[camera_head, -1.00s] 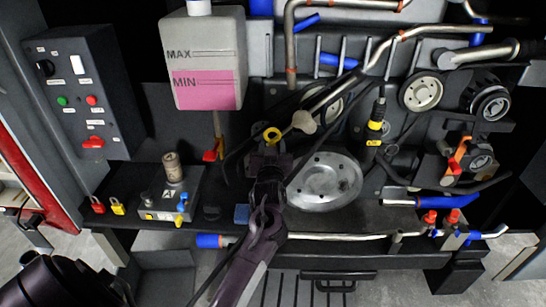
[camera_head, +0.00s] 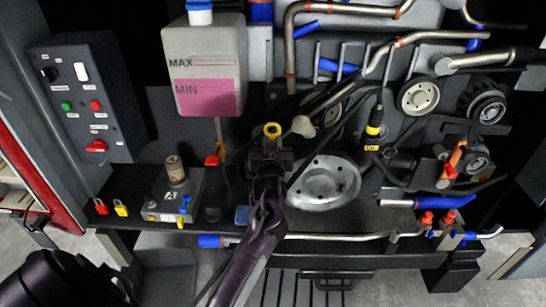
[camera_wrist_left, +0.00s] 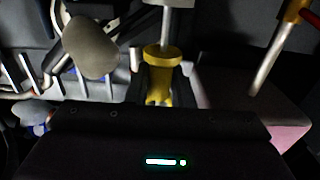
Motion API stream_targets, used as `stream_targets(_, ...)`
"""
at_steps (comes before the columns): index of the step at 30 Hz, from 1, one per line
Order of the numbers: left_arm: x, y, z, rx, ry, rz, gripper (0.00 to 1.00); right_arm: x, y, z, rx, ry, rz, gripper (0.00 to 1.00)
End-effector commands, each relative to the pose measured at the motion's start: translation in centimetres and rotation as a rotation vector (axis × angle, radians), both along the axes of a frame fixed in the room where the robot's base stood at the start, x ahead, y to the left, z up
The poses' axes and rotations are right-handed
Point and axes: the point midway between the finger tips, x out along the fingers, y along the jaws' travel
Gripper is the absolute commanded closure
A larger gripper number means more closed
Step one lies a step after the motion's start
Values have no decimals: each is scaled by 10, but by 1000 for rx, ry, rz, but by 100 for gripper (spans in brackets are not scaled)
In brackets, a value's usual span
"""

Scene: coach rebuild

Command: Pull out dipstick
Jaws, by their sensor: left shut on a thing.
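The dipstick's yellow ring handle (camera_head: 272,130) shows near the middle of the head view, in front of the engine. My left gripper (camera_head: 270,152) is shut on this yellow handle from below. In the left wrist view the yellow handle (camera_wrist_left: 161,62) sits between the dark fingers, with a pale grey metal rod (camera_wrist_left: 178,22) running away from it. The dipstick's far end and where it sits in its tube cannot be made out. My right gripper is not in view.
A coolant bottle (camera_head: 206,60) marked MAX and MIN stands behind left. A silver pulley (camera_head: 322,184) is just right of my gripper, and a yellow-black fitting (camera_head: 373,132) farther right. A switch panel (camera_head: 80,100) stands at left. Pipes and hoses crowd the back.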

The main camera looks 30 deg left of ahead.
Motion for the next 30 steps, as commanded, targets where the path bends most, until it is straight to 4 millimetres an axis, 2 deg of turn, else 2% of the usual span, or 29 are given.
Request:
stream_targets(1, 0, 0, 8, 1, -2, 0, 100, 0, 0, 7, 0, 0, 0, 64)
stream_targets(30, 0, 0, 76, 1, -2, 0, 100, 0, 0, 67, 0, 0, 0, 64)
